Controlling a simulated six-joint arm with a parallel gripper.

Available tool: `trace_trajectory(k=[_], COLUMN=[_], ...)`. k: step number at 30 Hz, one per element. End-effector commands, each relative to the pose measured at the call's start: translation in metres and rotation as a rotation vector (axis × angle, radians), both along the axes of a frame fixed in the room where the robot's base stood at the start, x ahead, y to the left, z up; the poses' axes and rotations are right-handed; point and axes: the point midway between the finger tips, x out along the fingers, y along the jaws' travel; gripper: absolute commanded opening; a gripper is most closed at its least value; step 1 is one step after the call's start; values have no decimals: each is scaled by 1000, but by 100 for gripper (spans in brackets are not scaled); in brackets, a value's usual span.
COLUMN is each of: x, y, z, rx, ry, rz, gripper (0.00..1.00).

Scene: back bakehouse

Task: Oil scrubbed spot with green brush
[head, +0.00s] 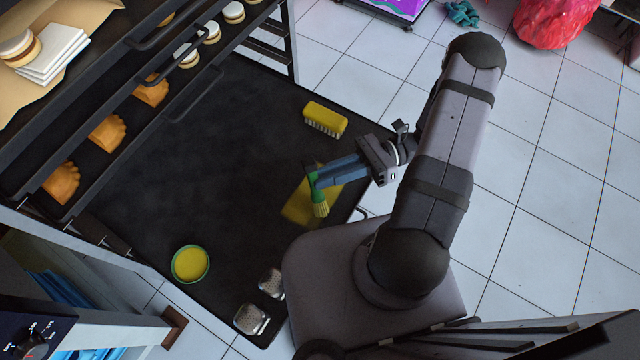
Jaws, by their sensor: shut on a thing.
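My gripper (318,180) is shut on the green brush (314,189). The brush hangs with its pale yellow-green bristles (321,210) pointing down. They appear over a flat yellow patch (298,208) on the dark surface (235,140); whether they touch it I cannot tell. The gripper and brush hide part of the patch. I cannot tell whether the patch is the scrubbed spot or a cloth. A green-rimmed round dish (190,264) of yellow liquid, which looks like oil, sits at the front left of the dark surface.
A yellow scrubbing brush (325,118) with pale bristles lies behind my gripper. A rack with trays of pastries (107,132) overhangs the left side. The middle of the dark surface is clear.

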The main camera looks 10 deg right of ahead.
Motion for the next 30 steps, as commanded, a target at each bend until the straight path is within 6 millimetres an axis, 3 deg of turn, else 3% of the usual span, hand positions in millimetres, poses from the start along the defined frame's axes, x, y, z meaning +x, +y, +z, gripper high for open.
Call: trace_trajectory(k=[6, 8, 30], x=[9, 4, -45], y=[-9, -4, 44], z=[-2, 5, 2], rx=[0, 2, 0], ry=[0, 3, 3], rz=[0, 1, 2], gripper=[0, 0, 0])
